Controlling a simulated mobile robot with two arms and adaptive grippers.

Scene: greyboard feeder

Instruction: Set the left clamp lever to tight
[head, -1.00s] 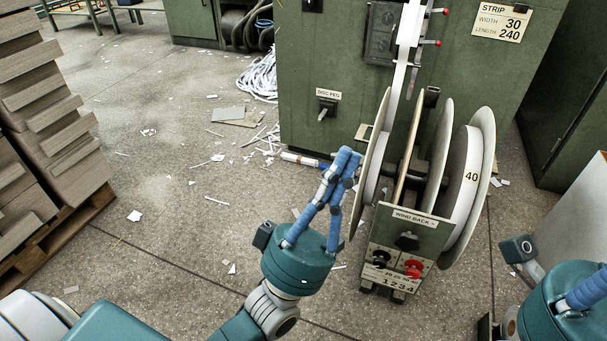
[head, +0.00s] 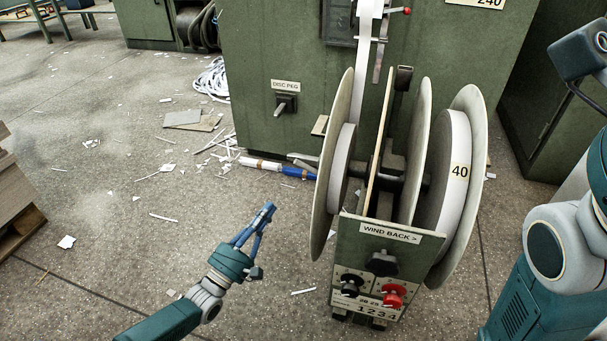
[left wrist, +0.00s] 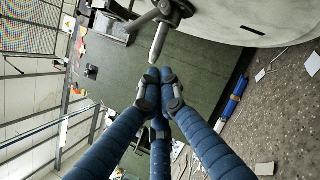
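A lever with a tapered grey handle (left wrist: 158,42) and a dark hub shows at the top of the left wrist view, in front of a large pale disc (left wrist: 250,18). I take it for the left clamp lever; its setting cannot be read. In the head view the left disc (head: 325,195) of the reel stand shows, and no lever is visible on its outer side. My left gripper (head: 269,208) is left of that disc, apart from it. Its blue fingers meet at the tips (left wrist: 159,82), empty, just below the handle's end. My right gripper's fingers are out of view.
The reel stand carries a "WIND BACK" panel (head: 390,234) with a black knob (head: 351,285) and a red knob (head: 393,295). A green cabinet (head: 270,50) with a disc peg (head: 284,104) stands behind. Paper scraps and a blue-white roll (head: 275,168) lie on the floor. My right arm fills the right edge.

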